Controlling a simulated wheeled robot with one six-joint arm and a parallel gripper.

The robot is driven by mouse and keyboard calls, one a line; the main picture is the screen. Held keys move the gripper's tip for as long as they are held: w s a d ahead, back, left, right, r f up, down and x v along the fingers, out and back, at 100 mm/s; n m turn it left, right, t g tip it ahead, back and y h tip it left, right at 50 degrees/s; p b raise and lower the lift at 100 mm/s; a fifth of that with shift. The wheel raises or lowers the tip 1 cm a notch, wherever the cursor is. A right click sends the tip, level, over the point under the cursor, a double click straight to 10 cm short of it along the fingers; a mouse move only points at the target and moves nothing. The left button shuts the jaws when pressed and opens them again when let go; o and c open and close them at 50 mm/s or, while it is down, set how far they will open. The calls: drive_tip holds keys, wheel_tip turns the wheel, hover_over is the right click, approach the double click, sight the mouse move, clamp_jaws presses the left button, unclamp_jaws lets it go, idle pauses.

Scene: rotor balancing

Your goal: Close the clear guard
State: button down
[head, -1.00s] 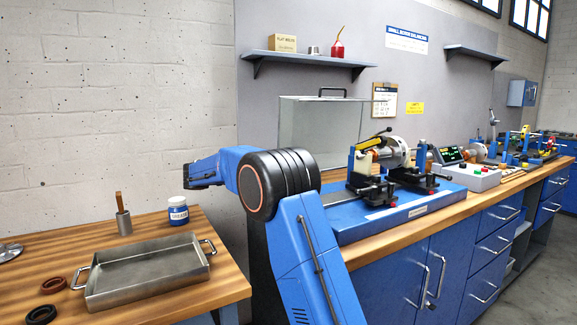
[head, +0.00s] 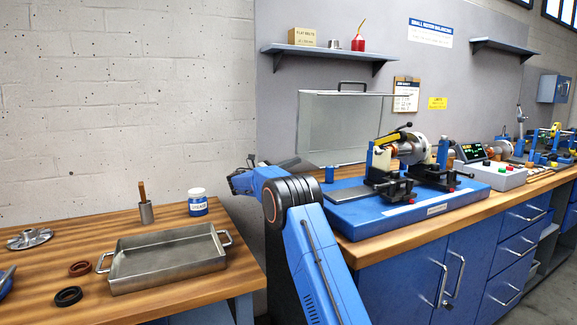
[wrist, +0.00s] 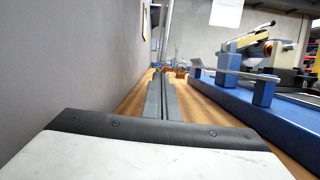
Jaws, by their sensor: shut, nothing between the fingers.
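The clear guard (head: 345,128) is a see-through box-like panel with a dark handle (head: 352,85) on its top edge. In the head view it stands raised behind the blue balancing machine (head: 400,210), near the grey wall panel, and does not cover the rotor (head: 412,147). My gripper (wrist: 161,98) is shut and empty in the wrist view. It points along the narrow strip between the wall and the machine's blue base. In the head view my arm's end is left of the machine, and the fingers are hard to make out. A thin upright bar (wrist: 166,35) shows beyond the fingers; I cannot tell whether it belongs to the guard.
The grey wall is close on the left in the wrist view (wrist: 70,65). A control box (head: 492,175) stands right of the machine. On the left table are a metal tray (head: 170,275), a grease jar (head: 198,203) and black and brown rings. Shelves hang above.

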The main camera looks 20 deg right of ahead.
drive_tip(key=shift+x, duration=2.55)
drive_tip(key=shift+r, duration=0.1)
